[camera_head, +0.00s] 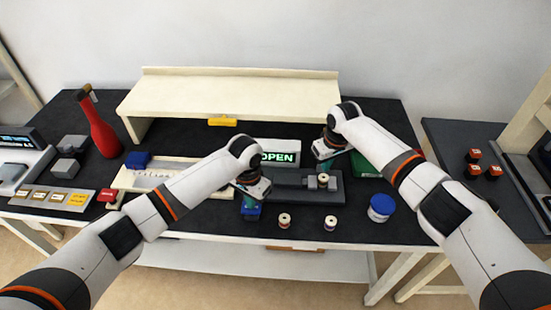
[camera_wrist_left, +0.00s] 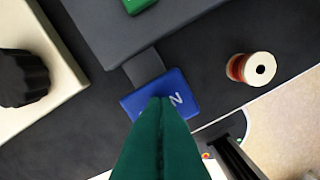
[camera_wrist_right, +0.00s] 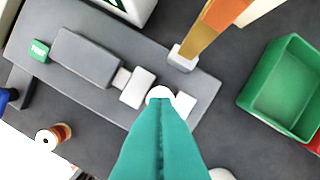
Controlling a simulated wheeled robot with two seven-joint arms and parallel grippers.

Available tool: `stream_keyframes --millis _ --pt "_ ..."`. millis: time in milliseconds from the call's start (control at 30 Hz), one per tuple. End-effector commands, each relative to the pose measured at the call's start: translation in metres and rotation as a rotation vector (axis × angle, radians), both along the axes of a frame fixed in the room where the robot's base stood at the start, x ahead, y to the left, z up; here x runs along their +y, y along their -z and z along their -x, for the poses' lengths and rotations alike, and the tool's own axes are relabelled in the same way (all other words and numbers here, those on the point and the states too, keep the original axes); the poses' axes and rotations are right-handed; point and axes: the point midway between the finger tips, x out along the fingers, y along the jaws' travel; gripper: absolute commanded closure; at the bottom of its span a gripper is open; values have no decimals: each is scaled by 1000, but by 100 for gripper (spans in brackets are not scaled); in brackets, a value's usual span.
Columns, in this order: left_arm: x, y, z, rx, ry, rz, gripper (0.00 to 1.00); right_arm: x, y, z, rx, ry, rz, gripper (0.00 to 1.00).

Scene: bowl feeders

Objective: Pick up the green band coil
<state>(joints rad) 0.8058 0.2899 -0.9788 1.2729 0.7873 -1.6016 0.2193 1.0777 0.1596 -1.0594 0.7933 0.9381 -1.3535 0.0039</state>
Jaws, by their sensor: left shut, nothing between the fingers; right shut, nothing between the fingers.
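I cannot make out a green band on any coil. One small coil (camera_head: 284,221) stands upright on the black table near its front edge; the left wrist view shows a pale-topped coil with a red-orange band (camera_wrist_left: 250,68), and the right wrist view shows an orange-banded coil (camera_wrist_right: 54,137). A second coil (camera_head: 330,223) stands to the right, its band unclear. My left gripper (camera_head: 249,208) is shut and empty, over a blue lettered pad (camera_wrist_left: 178,98). My right gripper (camera_wrist_right: 158,102) is shut and empty above the grey fixture (camera_head: 300,195), hiding part of it.
A blue-lidded jar (camera_head: 381,207) stands right of the coils. A green bin (camera_wrist_right: 283,82) lies right of the fixture. An OPEN sign (camera_head: 279,158), a cream shelf (camera_head: 235,92) and a red bottle (camera_head: 101,130) stand behind or left.

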Motion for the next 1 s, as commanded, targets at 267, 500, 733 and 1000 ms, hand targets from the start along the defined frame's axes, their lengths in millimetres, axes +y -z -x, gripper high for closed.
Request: stream_keyframes --millis 267,500,733,1000 --pt "0 8 2 4 0 0 100 0 2 0 0 1 0 92" --pt "0 8 2 5 0 -1 100 16 -17 7 5 104 -7 53" --pt "0 9 2 6 0 -1 100 12 -51 14 2 365 -6 46" --pt "0 9 3 7 0 -2 100 -1 -56 16 3 529 0 46"
